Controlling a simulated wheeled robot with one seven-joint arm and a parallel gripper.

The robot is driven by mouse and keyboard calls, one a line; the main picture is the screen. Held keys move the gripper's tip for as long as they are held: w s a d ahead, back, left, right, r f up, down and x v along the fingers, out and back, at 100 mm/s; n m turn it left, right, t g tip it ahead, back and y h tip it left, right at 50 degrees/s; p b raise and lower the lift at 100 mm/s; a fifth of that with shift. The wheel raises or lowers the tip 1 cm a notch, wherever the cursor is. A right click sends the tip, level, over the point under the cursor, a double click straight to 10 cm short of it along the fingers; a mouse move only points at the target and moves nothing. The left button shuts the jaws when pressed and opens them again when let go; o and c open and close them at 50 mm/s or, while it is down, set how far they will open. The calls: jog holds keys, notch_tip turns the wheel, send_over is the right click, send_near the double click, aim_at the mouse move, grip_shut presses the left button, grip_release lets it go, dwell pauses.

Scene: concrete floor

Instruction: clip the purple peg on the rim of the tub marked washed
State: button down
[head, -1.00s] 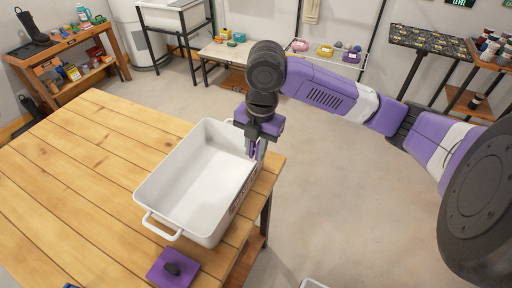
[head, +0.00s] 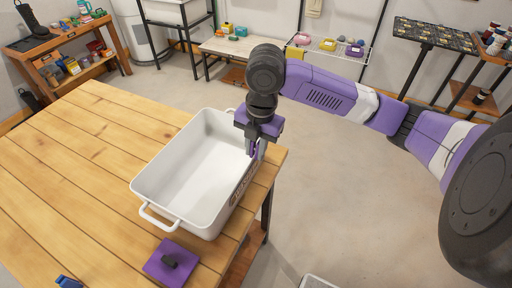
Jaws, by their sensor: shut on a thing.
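A white tub (head: 160,184) with handles stands on the right side of the wooden table. Dark lettering shows on its right outer wall, but I cannot read it from here. My gripper (head: 256,153) points down at the tub's right rim, near the far right corner. It is shut on the purple peg (head: 254,150), of which only a small part shows between the fingers. The peg is at the rim; I cannot tell whether it straddles the rim or is only beside it.
A purple pad with a dark block (head: 158,268) lies at the table's near edge. A blue object (head: 68,282) is cut off at the bottom. The wooden table (head: 75,165) is largely clear left of the tub. Shelves and benches stand along the back wall.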

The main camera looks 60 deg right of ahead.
jog(key=shift+w+f+b, duration=0.1)
jog(key=shift+f+b, duration=0.75)
jog(key=shift+f, duration=0.35)
jog(key=c, duration=1.2)
grip_release()
jog(key=shift+o, duration=0.2)
jog(key=shift+r, duration=0.15)
jog(key=shift+r+p, duration=2.5)
jog(key=shift+r, duration=0.9)
